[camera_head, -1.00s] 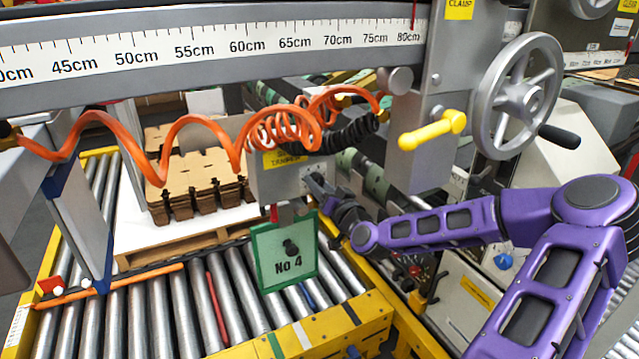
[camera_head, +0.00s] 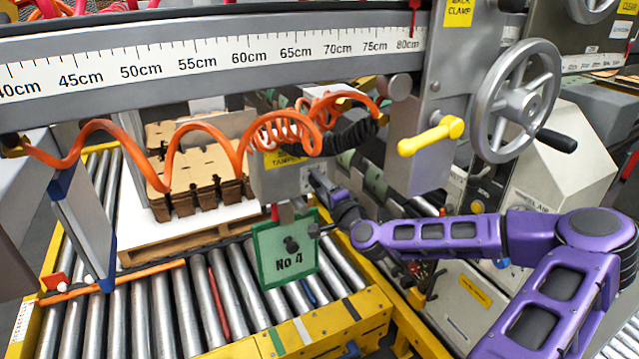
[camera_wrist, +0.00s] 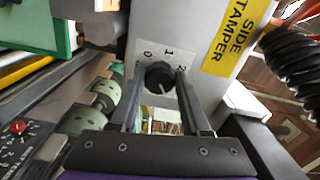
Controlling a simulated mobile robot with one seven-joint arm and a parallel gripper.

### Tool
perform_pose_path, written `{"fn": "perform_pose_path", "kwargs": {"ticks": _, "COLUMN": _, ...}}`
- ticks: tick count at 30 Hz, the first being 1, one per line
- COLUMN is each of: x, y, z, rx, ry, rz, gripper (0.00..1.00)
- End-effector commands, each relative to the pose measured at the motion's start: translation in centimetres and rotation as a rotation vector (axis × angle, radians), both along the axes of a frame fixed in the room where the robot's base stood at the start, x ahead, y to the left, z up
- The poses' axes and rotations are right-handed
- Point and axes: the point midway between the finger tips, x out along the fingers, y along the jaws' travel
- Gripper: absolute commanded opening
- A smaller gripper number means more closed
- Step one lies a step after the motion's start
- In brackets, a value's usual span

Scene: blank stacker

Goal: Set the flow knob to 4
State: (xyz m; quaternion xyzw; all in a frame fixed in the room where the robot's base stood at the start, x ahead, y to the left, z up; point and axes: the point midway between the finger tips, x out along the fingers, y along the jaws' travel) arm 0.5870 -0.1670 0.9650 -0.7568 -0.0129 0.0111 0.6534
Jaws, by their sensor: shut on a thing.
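A black round knob (camera_wrist: 159,77) sits on a pale dial plate on the grey side tamper box (camera_wrist: 200,30). The numbers 0, 1 and 2 show around its upper side; the rest of the scale is hidden by my gripper. A pale mark shows low on the knob, but I cannot tell which number it reads. My gripper (camera_wrist: 156,92) is shut on the knob, one finger on each side. In the head view my gripper (camera_head: 322,186) reaches the right face of the side tamper box (camera_head: 278,180), and the knob is mostly hidden there.
An orange coiled hose (camera_head: 285,135) and a black coil hang just above the box. A green "No 4" sign (camera_head: 270,266) hangs below it, over the rollers. A yellow handle (camera_head: 430,136) and a handwheel (camera_head: 515,100) are above my arm. A red knob (camera_wrist: 18,127) shows at lower left.

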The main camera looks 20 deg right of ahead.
Motion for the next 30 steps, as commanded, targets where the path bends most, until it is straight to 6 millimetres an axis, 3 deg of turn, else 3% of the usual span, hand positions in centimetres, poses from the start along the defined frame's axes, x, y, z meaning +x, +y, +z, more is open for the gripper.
{"fn": "perform_pose_path", "kwargs": {"ticks": 15, "x": -0.02, "y": 0.02, "z": 0.03, "rx": 0.374, "ry": 0.013, "rz": 0.0, "gripper": 0.0}}
{"fn": "perform_pose_path", "kwargs": {"ticks": 30, "x": -0.01, "y": 0.03, "z": 0.04, "rx": 0.464, "ry": 0.017, "rz": 0.001, "gripper": 0.0}}
